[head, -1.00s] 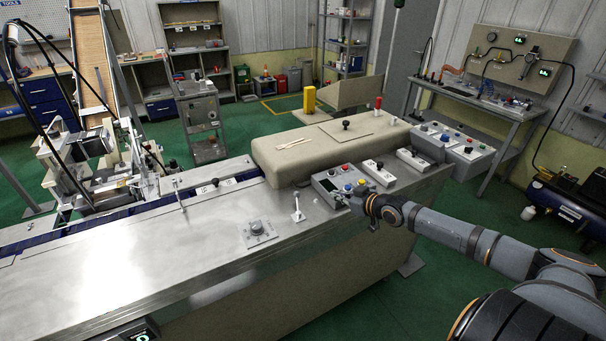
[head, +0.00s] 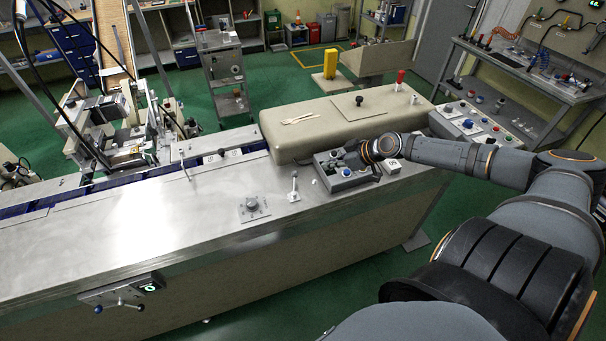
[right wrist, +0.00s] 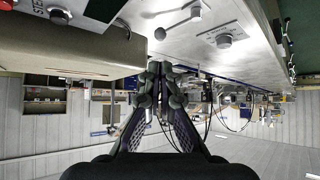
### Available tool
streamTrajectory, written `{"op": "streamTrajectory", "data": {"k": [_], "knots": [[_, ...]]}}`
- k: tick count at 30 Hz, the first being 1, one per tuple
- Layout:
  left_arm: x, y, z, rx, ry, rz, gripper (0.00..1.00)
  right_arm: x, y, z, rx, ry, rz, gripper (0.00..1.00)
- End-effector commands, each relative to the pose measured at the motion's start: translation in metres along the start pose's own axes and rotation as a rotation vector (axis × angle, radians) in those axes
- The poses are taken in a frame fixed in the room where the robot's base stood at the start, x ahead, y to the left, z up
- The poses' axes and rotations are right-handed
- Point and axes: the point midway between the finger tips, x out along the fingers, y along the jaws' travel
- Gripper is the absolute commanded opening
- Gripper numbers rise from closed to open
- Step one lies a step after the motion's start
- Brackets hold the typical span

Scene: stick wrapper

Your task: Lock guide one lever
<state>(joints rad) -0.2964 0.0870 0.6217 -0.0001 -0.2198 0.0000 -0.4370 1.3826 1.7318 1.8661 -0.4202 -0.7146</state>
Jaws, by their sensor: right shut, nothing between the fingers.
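Two small upright levers stand on the steel machine top (head: 110,225): one by the blue guide channel (head: 186,168), one nearer the middle on a white base (head: 294,188). I cannot read which is guide one. In the right wrist view, which looks upside down, a lever (right wrist: 161,33) shows beyond the fingers, with a dial knob (right wrist: 225,41) beside it. My right gripper (head: 340,154) is over the control box (head: 345,180), to the right of both levers. Its fingers (right wrist: 160,78) are together and empty. My left gripper is out of view.
A beige cover (head: 300,135) with a black knob rises just behind the control box. A dial (head: 252,205) sits on the top left of the middle lever. A handled unit (head: 122,293) hangs on the front edge. The steel top's left part is clear.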

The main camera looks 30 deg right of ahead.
Motion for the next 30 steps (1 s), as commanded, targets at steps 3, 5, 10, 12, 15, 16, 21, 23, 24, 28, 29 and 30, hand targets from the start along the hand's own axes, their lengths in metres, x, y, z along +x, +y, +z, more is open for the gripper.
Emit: {"op": "streamTrajectory", "data": {"k": [3,5,10,12,15,16,21,23,24,28,29,30], "knots": [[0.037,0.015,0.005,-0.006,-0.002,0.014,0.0,0.022,0.0,0.009,-0.004,0.003,0.001,0.0],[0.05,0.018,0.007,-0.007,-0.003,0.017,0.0,0.029,0.0,0.009,-0.002,0.006,0.001,0.0],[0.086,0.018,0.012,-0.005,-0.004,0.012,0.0,0.052,0.001,0.007,0.0,0.009,0.004,0.0],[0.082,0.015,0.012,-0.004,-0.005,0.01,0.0,0.054,0.001,0.002,0.004,0.012,0.002,0.0],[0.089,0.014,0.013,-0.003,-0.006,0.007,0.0,0.068,0.0,0.001,0.005,0.011,0.001,0.0],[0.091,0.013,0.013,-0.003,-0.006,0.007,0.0,0.072,-0.001,0.0,0.005,0.011,0.0,0.0],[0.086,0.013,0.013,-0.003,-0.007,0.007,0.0,0.094,-0.001,-0.002,0.006,0.007,-0.002,0.0],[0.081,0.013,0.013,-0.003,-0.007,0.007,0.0,0.101,0.0,-0.003,0.007,0.006,0.0,0.0],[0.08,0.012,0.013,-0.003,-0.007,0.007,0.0,0.106,0.0,-0.003,0.006,0.005,0.001,0.0],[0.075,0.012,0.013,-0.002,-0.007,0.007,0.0,0.121,0.0,-0.002,0.005,0.002,0.001,0.0],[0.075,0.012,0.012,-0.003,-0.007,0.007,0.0,0.124,0.0,-0.001,0.004,0.002,0.001,0.0],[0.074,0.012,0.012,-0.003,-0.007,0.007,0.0,0.127,0.0,-0.001,0.003,0.002,0.001,0.0]]}}
